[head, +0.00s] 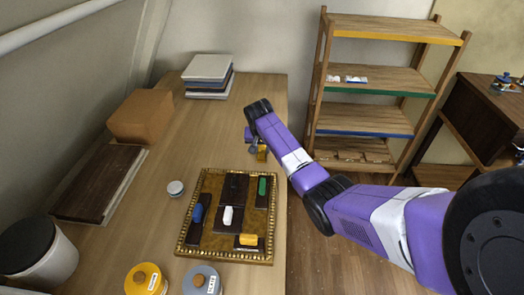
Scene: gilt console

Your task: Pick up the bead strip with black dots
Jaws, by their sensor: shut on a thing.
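My gripper (256,147) is at the end of the purple arm, above the right edge of the wooden table, beyond the gilt tray. It is small in view and partly hidden by my wrist. It is shut on a small yellow piece (262,154), which shows just beside the fingers. Black dots on this piece are too small to make out, so I cannot tell for sure that it is the bead strip. No other dotted strip can be made out.
The gilt tray (187,243) holds dark tiles with blue, white, green and yellow pieces. A shelf rack (380,77) stands behind right.

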